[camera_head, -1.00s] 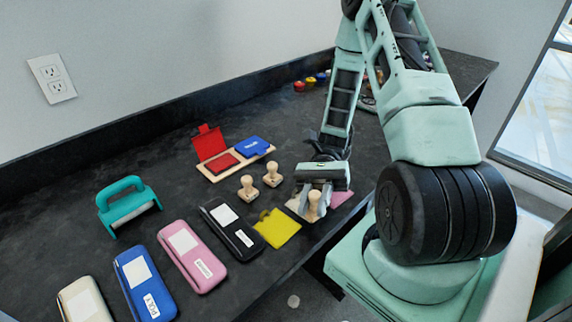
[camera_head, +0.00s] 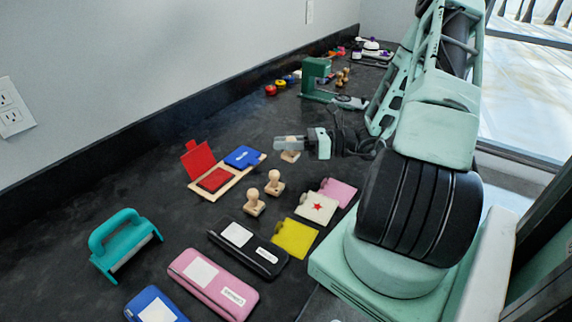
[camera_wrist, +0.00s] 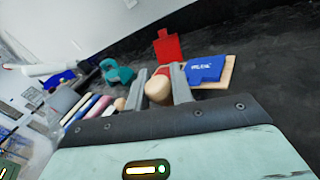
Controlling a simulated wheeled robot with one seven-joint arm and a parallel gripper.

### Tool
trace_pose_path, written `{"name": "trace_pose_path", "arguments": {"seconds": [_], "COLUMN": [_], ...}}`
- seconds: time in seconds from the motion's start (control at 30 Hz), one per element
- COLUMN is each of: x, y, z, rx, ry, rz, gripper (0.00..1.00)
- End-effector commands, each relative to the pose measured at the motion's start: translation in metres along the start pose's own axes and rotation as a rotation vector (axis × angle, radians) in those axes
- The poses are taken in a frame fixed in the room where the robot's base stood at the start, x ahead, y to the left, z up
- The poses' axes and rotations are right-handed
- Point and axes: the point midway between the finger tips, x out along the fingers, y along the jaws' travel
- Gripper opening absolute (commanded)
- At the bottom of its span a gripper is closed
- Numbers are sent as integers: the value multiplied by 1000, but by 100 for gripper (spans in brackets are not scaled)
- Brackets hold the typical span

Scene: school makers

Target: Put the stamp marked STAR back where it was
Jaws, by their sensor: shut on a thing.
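My gripper (camera_head: 284,144) is shut on a wooden stamp (camera_head: 290,156), to the right of the ink pad tray. In the wrist view the stamp's round knob (camera_wrist: 158,91) sits between the two fingers. Any marking on this stamp is hidden. Two other wooden stamps, a nearer one (camera_head: 254,203) and a farther one (camera_head: 274,183), stand upright on the dark table. Their markings cannot be read. A white card (camera_head: 307,212) with a red star print lies to the right of them, apart from my gripper.
A wooden tray (camera_head: 205,195) holds an open red ink pad (camera_head: 214,180) and a blue one (camera_head: 243,157). Yellow (camera_head: 294,238) and pink (camera_head: 340,191) cards flank the star card. Black (camera_head: 246,246) and pink (camera_head: 212,283) cases lie in front. A green device (camera_head: 316,78) stands farther back.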

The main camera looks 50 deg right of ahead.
Motion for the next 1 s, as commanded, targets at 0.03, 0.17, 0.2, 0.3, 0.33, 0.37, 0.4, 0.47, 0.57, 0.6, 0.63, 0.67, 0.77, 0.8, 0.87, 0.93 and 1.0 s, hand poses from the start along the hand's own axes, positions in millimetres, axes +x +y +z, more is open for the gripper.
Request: {"name": "trace_pose_path", "arguments": {"seconds": [0.03, 0.17, 0.2, 0.3, 0.33, 0.37, 0.4, 0.47, 0.57, 0.6, 0.63, 0.67, 0.77, 0.8, 0.87, 0.93, 1.0], "x": [0, 1, 1, 1, 1, 1, 1, 1, 1, 1, 1, 1, 1, 1, 1, 1, 1], "y": [-2, -4, -6, -10, -12, -12, -14, -14, -15, -15, -15, -14, -15, -15, -16, -15, -15], "z": [-6, -17, -22, -38, -42, -45, -48, -51, -52, -52, -52, -52, -52, -54, -55, -54, -54], "rx": [2, 1, 2, 1, 2, 2, 1, -1, -3, -3, -3, -3, -2, -2, -2, -2, -2], "ry": [-1, 0, 0, 0, 0, 0, 0, 0, 1, 1, 1, 1, 1, 1, 1, 1, 1], "rz": [1, 2, 2, 1, 2, 2, 2, 2, 2, 2, 2, 2, 2, 2, 2, 2, 2], "gripper": [1, 1, 1, 1, 1, 1, 1, 1, 1, 1, 1, 1, 1, 1, 26, 45, 45]}}
